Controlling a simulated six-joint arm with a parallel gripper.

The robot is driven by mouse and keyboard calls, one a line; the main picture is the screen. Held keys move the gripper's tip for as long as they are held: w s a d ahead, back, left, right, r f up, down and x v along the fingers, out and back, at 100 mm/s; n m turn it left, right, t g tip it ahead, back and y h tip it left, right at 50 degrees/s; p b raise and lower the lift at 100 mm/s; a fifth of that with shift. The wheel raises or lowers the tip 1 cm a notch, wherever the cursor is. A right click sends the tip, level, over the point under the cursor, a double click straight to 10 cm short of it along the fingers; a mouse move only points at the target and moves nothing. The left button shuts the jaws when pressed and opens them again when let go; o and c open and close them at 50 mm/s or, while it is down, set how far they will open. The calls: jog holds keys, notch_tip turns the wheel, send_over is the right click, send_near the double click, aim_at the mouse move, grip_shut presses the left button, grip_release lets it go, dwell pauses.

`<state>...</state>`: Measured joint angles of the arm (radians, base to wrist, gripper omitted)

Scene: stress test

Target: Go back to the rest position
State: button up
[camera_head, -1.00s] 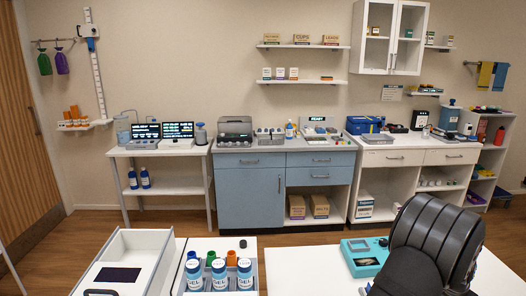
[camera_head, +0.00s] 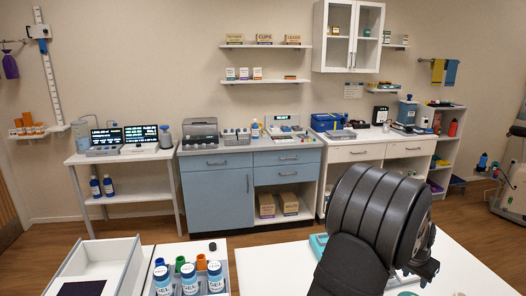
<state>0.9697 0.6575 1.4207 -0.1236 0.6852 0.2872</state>
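My dark, ribbed arm fills the lower right of the head view, over a white table (camera_head: 270,268). A small dark part at its right side looks like my gripper (camera_head: 425,268). Its fingers are too dark and too covered by the arm to tell whether they are open or shut, or whether anything is held. It appears above the table's right part. A teal device (camera_head: 318,243) on the table is mostly hidden behind my arm.
A white open tray (camera_head: 125,262) and a rack of blue-labelled gel bottles (camera_head: 190,280) stand at the front left. The table between the rack and my arm is clear. A blue cabinet (camera_head: 215,190) and loaded counters line the back wall.

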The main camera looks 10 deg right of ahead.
aim_at(413, 296)
jog(key=x, duration=1.2)
jog(key=shift+f, duration=0.3)
notch_tip(413, 296, up, 9)
jog(key=s+d+r, duration=0.3)
jog(key=s+r, duration=0.1)
jog(key=s, duration=0.7)
jog(key=s+d+r, duration=0.3)
jog(key=s+r, duration=0.1)
jog(key=s, duration=0.8)
jog(key=w+d+f, duration=0.1)
jog(key=w+f, duration=0.9)
jog(key=w, duration=0.2)
jog(key=shift+w+d+f, duration=0.15)
jog(key=shift+w+f, duration=0.1)
